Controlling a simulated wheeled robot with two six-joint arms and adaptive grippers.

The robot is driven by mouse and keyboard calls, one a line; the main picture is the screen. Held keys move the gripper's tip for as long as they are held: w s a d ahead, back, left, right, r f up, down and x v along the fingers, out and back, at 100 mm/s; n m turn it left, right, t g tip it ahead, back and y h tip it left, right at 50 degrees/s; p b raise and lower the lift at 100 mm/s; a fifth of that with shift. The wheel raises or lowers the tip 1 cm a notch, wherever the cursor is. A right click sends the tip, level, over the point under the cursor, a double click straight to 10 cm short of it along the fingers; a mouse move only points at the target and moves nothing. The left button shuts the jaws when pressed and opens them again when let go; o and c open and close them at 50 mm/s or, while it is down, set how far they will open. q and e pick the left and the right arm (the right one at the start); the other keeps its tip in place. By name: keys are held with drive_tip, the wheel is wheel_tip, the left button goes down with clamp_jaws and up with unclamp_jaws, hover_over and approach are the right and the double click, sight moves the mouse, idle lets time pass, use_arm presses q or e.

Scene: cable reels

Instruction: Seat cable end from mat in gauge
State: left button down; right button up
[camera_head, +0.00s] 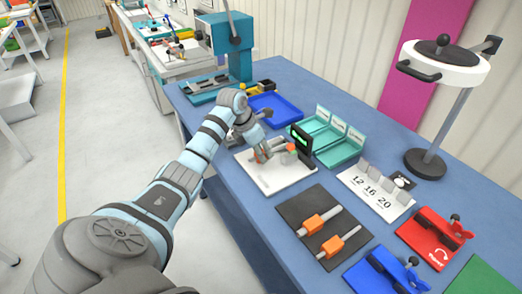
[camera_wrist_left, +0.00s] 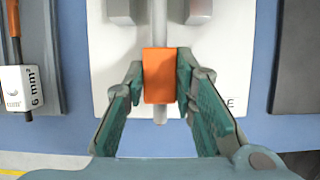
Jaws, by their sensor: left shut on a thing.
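My left gripper (camera_head: 261,151) is over the white gauge plate (camera_head: 272,185) in the head view. In the left wrist view the gripper (camera_wrist_left: 160,75) is shut on the orange sleeve (camera_wrist_left: 159,78) of a grey cable end (camera_wrist_left: 160,115). The cable end lies over the gauge plate (camera_wrist_left: 108,95) and runs between two grey blocks (camera_wrist_left: 198,10). I cannot tell how deep it sits between them. The dark mat (camera_head: 290,208) holds two other cable ends with orange sleeves (camera_head: 313,225) (camera_head: 333,246). My right gripper is not in view.
The gauge's green display (camera_head: 301,138) stands beside the gripper. Teal bins (camera_head: 342,150) and a blue tray (camera_head: 278,108) lie behind. A numbered white rack (camera_head: 373,192) and red (camera_head: 432,238) and blue (camera_head: 385,272) clamp fixtures lie to the right. A tagged cable (camera_wrist_left: 17,88) shows at the wrist view's left edge.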

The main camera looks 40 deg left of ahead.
use_arm(q)
drive_tip(key=shift+f, duration=0.1)
drive_tip(key=shift+f+b, duration=0.65)
drive_tip(key=shift+f, duration=0.15)
drive_tip(key=c, duration=1.2)
unclamp_jaws()
drive_tip(key=shift+c, duration=0.2)
drive_tip(key=v, duration=1.2)
